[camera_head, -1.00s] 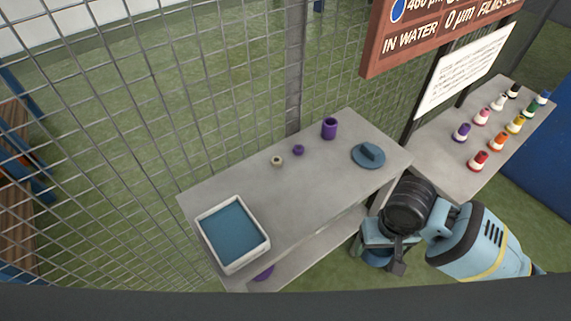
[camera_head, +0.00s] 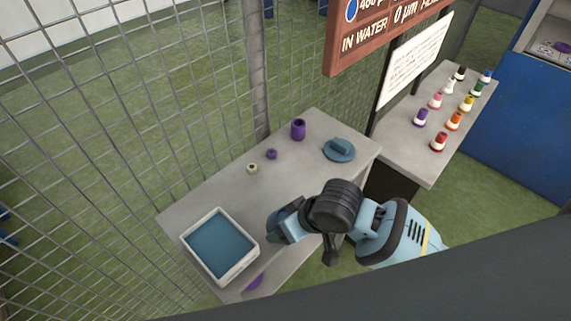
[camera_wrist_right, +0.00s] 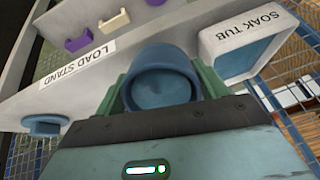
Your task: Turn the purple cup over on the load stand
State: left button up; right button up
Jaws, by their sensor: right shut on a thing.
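The purple cup (camera_head: 298,130) stands upright near the back edge of the grey table (camera_head: 205,196). My right gripper (camera_wrist_right: 162,98) is shut on a blue round cup-like thing (camera_wrist_right: 162,72), whose round hollow faces the wrist camera. In the head view my right gripper (camera_head: 287,218) is over the table's front edge, apart from the purple cup and nearer the camera. A LOAD STAND label (camera_wrist_right: 78,64) shows upside down on a grey edge in the wrist view. My left gripper is not in view.
A white tub with blue filling (camera_head: 187,240) sits at the table's left end; its SOAK TUB label shows in the wrist view. A small cream ring (camera_head: 252,168), a small purple piece (camera_head: 271,154) and a blue handled disc (camera_head: 339,151) share the table. Several coloured bottles stand right.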

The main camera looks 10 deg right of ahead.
jog(key=w+a+r+t+y, duration=0.1)
jog(key=y, duration=0.1)
jog(key=w+a+r+n+t+y, duration=0.1)
jog(key=w+r, duration=0.1)
jog(key=w+a+r+t+y, duration=0.1)
jog(key=w+r+y, duration=0.1)
jog(key=shift+a+y, duration=0.3)
jog(key=shift+a, duration=0.05)
jog(key=w+d+r+t+y, duration=0.1)
jog(key=w+r+t+y, duration=0.1)
jog(key=w+t, duration=0.1)
jog(key=m+t+h+b, duration=0.2)
jog(key=m+t+b, duration=0.2)
jog(key=t, duration=0.1)
send_over(286, 203)
jog(key=shift+f, duration=3.15)
notch_tip(286, 203, down, 2)
jog(key=b, duration=0.2)
jog(key=shift+f+b, duration=0.25)
jog(key=shift+b, duration=0.15)
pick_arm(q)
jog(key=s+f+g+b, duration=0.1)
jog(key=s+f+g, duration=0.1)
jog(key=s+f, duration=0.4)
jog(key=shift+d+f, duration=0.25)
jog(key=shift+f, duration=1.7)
pick_arm(e)
jog(key=shift+w+f, duration=0.1)
jog(key=shift+f, duration=0.35)
